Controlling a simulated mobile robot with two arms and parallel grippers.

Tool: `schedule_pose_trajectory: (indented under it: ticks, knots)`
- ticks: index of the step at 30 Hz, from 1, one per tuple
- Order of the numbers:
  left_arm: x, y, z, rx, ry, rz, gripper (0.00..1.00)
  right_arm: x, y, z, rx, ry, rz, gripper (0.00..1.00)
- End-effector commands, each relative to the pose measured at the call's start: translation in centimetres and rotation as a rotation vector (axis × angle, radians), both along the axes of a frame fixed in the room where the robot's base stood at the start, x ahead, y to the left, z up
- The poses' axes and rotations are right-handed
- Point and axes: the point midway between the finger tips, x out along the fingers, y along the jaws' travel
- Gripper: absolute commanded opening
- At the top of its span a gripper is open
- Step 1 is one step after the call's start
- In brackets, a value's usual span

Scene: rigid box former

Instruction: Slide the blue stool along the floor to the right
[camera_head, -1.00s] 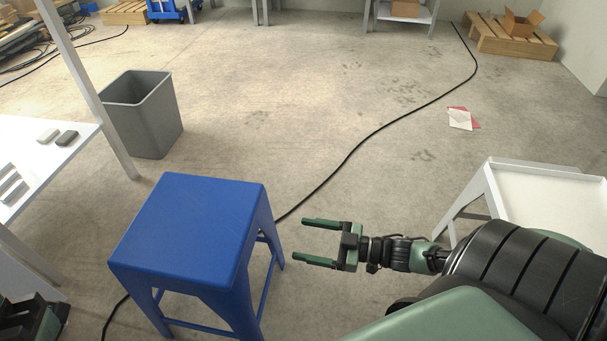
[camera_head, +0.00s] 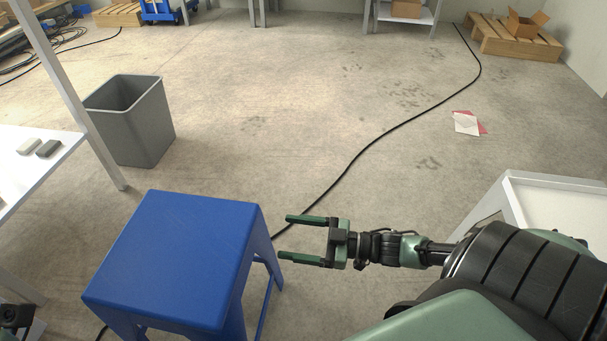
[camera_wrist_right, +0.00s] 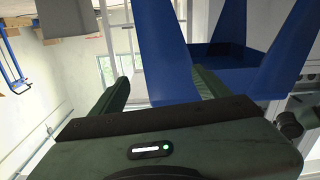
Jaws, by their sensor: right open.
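The blue stool (camera_head: 178,252) stands upright on the floor at the lower left of the head view. Its lower legs are partly cut off by the frame. My right gripper (camera_head: 285,238) is open just right of the stool, its two green fingers pointing left at the stool's right-hand legs. In the right wrist view a blue stool leg (camera_wrist_right: 165,45) shows ahead, between the open fingers (camera_wrist_right: 160,78); I cannot tell whether they touch it. A dark part of my left gripper (camera_head: 15,318) shows in the lower left corner, mostly out of frame.
A grey bin (camera_head: 137,125) stands behind the stool, beside a white table (camera_head: 25,175). A black cable (camera_head: 352,160) crosses the floor and passes behind the stool. A white stand (camera_head: 550,205) is at right, near papers (camera_head: 466,123).

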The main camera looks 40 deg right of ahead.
Motion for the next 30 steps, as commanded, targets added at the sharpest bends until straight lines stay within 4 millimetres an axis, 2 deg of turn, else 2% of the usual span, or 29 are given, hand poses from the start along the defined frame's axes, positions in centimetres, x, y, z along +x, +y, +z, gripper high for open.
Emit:
schedule_pose_trajectory:
  ticks: [3,9,22,30]
  knots:
    - [-0.1,-0.1,0.1,0.001,-0.03,0.001,0.36,1.5,1.4,-0.3,0.003,-0.004,0.002,0.76]
    - [-0.3,-0.2,0.7,0.004,-0.061,0.004,0.36,3.3,3.0,-0.2,-0.001,-0.002,0.001,0.76]
    - [-0.4,-0.2,1.1,0.005,-0.072,0.004,0.36,3.9,3.6,0.0,0.0,0.001,0.001,0.76]
    - [-0.4,-0.2,1.1,0.006,-0.073,0.003,0.36,3.9,3.6,0.0,-0.001,0.001,0.001,0.01]
